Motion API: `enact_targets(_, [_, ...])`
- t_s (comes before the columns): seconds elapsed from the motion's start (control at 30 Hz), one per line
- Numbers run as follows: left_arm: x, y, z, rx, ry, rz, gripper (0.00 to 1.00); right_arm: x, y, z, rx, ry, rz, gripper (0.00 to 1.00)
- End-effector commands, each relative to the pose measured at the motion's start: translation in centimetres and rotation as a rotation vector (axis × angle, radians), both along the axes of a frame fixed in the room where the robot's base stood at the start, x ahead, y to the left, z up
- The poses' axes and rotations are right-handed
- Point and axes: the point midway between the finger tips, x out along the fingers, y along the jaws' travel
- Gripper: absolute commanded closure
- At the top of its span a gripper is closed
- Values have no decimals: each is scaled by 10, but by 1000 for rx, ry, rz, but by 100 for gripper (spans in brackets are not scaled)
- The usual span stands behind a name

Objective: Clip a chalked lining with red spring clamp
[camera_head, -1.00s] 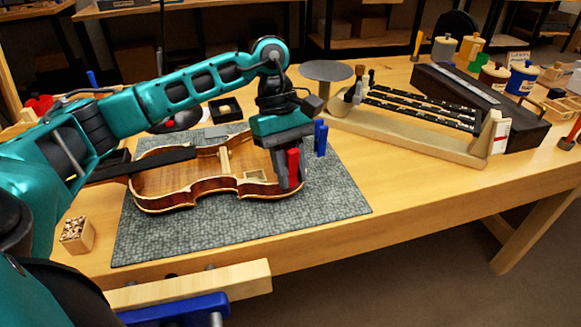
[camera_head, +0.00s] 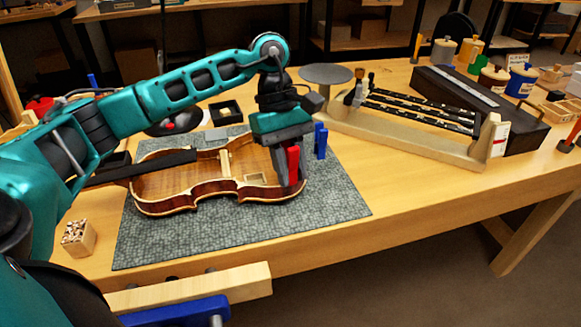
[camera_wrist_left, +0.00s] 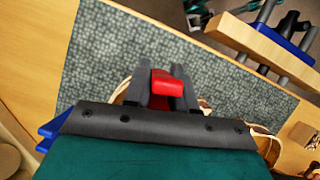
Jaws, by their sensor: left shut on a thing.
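The open violin body (camera_head: 185,190) lies on a grey-green mat (camera_head: 240,232), its inside facing up. My left gripper (camera_head: 289,178) is over the right end of the body, pointing down, and is shut on a red spring clamp (camera_head: 293,160). The clamp also shows between the fingers in the left wrist view (camera_wrist_left: 167,84). The clamp's lower end is at the body's rim; I cannot tell whether it grips the rim. A blue clamp (camera_head: 321,140) stands upright just right of the gripper. The chalk mark is not discernible. My right gripper is not in view.
A wooden rack with dark strips (camera_head: 420,125) and a long dark box (camera_head: 480,98) stand to the right. A round grey disc (camera_head: 326,73) stands behind. A small wooden block (camera_head: 78,238) is at front left. The mat's front right is bare.

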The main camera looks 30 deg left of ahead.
Motion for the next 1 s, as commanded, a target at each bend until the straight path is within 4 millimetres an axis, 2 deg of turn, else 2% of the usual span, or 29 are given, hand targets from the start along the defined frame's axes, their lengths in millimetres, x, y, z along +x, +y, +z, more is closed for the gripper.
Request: enact_targets(1.0, [0, 0, 0, 0, 0, -1, 100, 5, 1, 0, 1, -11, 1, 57])
